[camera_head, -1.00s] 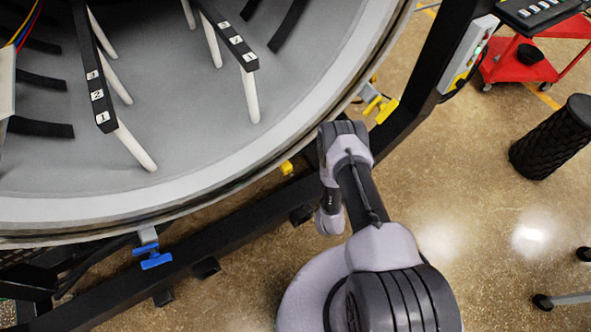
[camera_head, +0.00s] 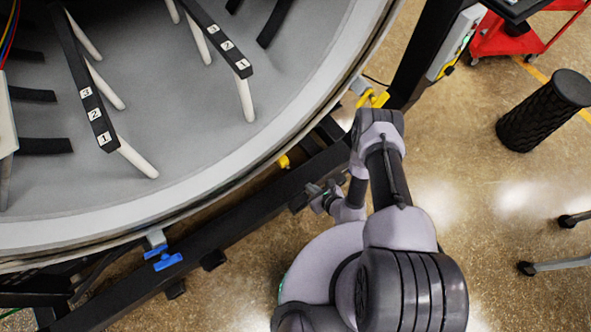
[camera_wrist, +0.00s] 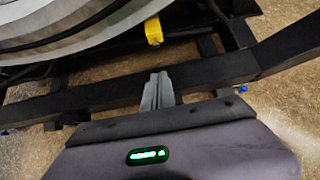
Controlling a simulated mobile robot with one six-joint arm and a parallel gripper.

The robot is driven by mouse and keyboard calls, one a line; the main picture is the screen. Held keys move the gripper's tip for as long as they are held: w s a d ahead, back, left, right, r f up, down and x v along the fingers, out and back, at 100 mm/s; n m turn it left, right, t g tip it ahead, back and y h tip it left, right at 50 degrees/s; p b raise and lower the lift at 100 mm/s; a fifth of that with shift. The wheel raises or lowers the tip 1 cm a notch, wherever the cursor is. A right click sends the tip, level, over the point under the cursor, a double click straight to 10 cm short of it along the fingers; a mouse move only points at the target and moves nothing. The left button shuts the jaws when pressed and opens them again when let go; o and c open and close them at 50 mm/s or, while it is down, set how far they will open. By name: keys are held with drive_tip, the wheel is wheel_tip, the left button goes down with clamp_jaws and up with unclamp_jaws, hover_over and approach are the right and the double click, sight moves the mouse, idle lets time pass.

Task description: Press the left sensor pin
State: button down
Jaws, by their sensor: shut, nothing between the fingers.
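No part in view is clearly marked as the left sensor pin, and I cannot tell which part it is. A blue handled fitting (camera_head: 165,258) hangs under the furnace rim at the lower left. A yellow piece (camera_head: 284,161) sits under the rim at the middle; it also shows at the top of the wrist view (camera_wrist: 153,31). A yellow handled fitting (camera_head: 373,98) is at the right of the rim. My gripper (camera_head: 314,189) is outside the furnace, near the black frame beam and right of the blue fitting. In the wrist view its fingers (camera_wrist: 158,82) are shut and empty.
The round furnace rim (camera_head: 215,197) and the black frame beam (camera_head: 235,215) lie left of my arm. Numbered bars (camera_head: 88,90) are inside the furnace. A black textured bin (camera_head: 543,110) and a red cart (camera_head: 505,38) stand right, with open floor between.

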drive_tip(key=b, duration=0.6)
approach(289, 169)
drive_tip(key=x, duration=0.6)
drive_tip(key=shift+f, duration=0.25)
